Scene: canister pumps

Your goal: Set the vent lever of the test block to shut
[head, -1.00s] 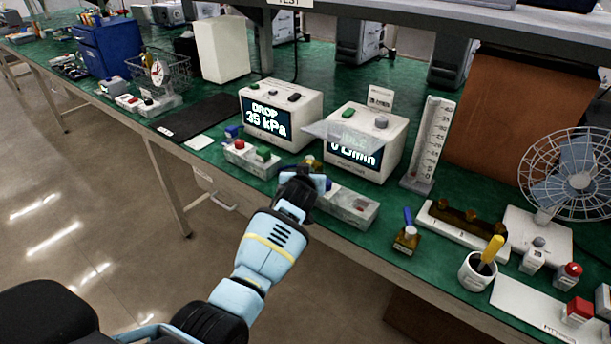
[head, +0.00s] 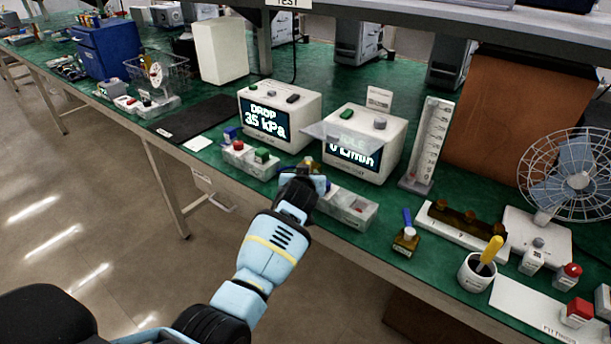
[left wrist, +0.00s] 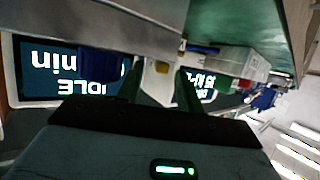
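The test block (head: 350,207) is a pale grey block at the bench's front edge, below the IDLE display box. A brass fitting (head: 312,163) shows just behind my left gripper (head: 300,178), which hides most of that area. Whether a finger touches the lever, I cannot tell. My right gripper is in neither view.
A block with red and green buttons (head: 250,157) sits left of my gripper. The DROP display box (head: 280,115) and IDLE box (head: 364,145) stand behind. A separate brass piece with a blue lever (head: 407,235) and a cup (head: 478,272) stand to the right.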

